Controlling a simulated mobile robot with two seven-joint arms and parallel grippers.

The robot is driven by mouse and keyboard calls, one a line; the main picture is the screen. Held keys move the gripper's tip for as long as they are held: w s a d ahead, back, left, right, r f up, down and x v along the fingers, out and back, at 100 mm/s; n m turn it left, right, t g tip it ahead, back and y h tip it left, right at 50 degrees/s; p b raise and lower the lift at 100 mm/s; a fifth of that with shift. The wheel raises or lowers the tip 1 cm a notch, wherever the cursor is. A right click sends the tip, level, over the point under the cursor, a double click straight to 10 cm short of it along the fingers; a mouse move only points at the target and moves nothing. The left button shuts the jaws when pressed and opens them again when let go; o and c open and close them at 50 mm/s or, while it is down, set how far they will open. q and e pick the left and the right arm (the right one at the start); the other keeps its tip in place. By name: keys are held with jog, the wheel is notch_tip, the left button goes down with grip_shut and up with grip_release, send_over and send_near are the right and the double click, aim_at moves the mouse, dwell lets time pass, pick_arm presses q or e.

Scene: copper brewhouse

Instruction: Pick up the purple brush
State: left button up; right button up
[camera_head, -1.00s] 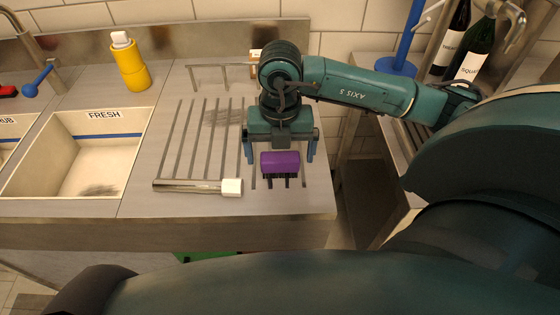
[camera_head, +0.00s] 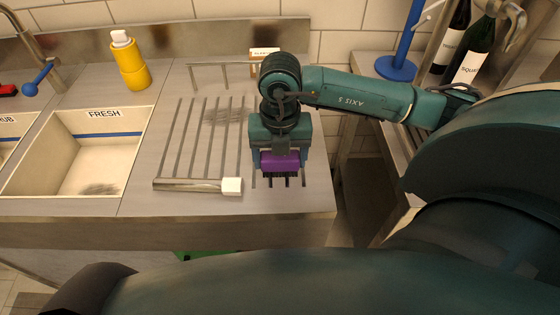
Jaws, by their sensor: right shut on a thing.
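The purple brush (camera_head: 281,161) is on the grooved steel drainboard (camera_head: 190,115), near its front right corner. It is a purple block with dark bristles on its lower side. My right gripper (camera_head: 280,158) is over it from above and shut on it, with a finger at each end of the block. Part of the brush's top is hidden by the gripper. My left gripper is not in view.
A steel tube with a white end (camera_head: 198,186) lies just left of the brush. A basin marked FRESH (camera_head: 83,150) and a yellow bottle (camera_head: 130,65) are further left. Wine bottles (camera_head: 472,45) and a blue stand (camera_head: 396,67) stand at the right, beyond a gap.

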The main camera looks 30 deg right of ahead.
jog(key=shift+r, duration=0.1)
notch_tip(320, 180, up, 10)
jog(key=shift+f, duration=0.1)
dwell(0.4)
